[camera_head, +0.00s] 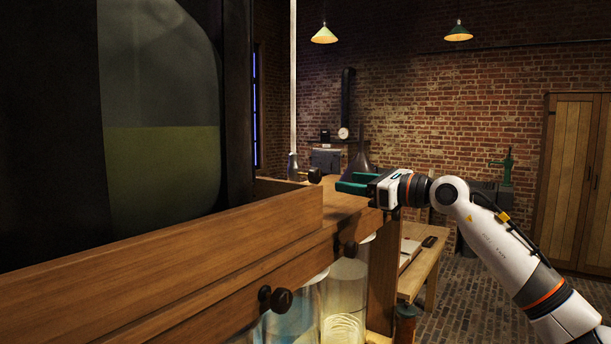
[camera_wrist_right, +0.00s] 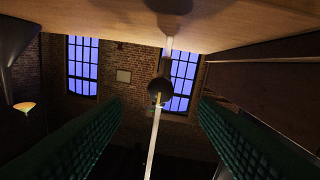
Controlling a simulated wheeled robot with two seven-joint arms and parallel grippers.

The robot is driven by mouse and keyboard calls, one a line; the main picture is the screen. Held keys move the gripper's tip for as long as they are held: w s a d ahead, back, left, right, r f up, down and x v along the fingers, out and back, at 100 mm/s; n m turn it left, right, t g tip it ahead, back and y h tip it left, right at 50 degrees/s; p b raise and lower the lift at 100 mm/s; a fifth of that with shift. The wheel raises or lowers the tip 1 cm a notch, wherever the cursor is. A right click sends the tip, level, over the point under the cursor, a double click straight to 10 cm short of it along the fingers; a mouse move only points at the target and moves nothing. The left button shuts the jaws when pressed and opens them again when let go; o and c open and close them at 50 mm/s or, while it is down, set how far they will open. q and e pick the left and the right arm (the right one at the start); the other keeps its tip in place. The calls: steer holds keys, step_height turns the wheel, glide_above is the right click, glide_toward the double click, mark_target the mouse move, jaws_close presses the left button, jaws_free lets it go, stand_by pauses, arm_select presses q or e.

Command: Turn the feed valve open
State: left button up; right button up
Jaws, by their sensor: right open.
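The feed valve (camera_head: 293,166) looks to be the grey fitting at the foot of a thin pale upright pipe (camera_head: 293,75), above the far end of the wooden top. A dark round knob (camera_head: 314,175) sticks out from its right side. My right gripper (camera_head: 347,182) is just right of the knob, with its green fingers open and pointing left. In the right wrist view the knob (camera_wrist_right: 160,91) lies in the gap between the green fingers (camera_wrist_right: 159,104), farther ahead, and no contact shows. The pipe also crosses that view. My left gripper is not in view.
A wooden cabinet (camera_head: 150,265) with dark knobs (camera_head: 276,299) and glass jars (camera_head: 343,300) below fills the near left. A large dark-framed glass tank (camera_head: 160,100) stands above it. A bench (camera_head: 425,265) is beyond. Brick floor (camera_head: 480,290) is open at the right.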

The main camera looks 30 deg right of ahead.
mark_target(319, 177)
steer(key=p+x, duration=0.1)
steer(key=x, duration=0.1)
steer(key=r+p+x, duration=0.1)
steer(key=x, duration=0.1)
steer(key=shift+a+p, duration=0.1)
steer(key=shift+p, duration=0.2)
steer(key=x, duration=0.1)
steer(key=p+x, duration=0.1)
steer(key=x, duration=0.3)
steer(key=shift+f+p, duration=0.35)
steer(key=shift+w+a+f, duration=0.1)
steer(key=shift+w+a, duration=0.05)
steer(key=shift+w, duration=0.5)
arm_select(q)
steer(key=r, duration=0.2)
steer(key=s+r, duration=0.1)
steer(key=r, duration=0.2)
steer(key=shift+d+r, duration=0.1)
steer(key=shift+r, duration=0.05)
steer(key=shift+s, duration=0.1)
arm_select(e)
steer(key=c, duration=0.9)
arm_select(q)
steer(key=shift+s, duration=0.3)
arm_select(e)
steer(key=shift+c, duration=0.2)
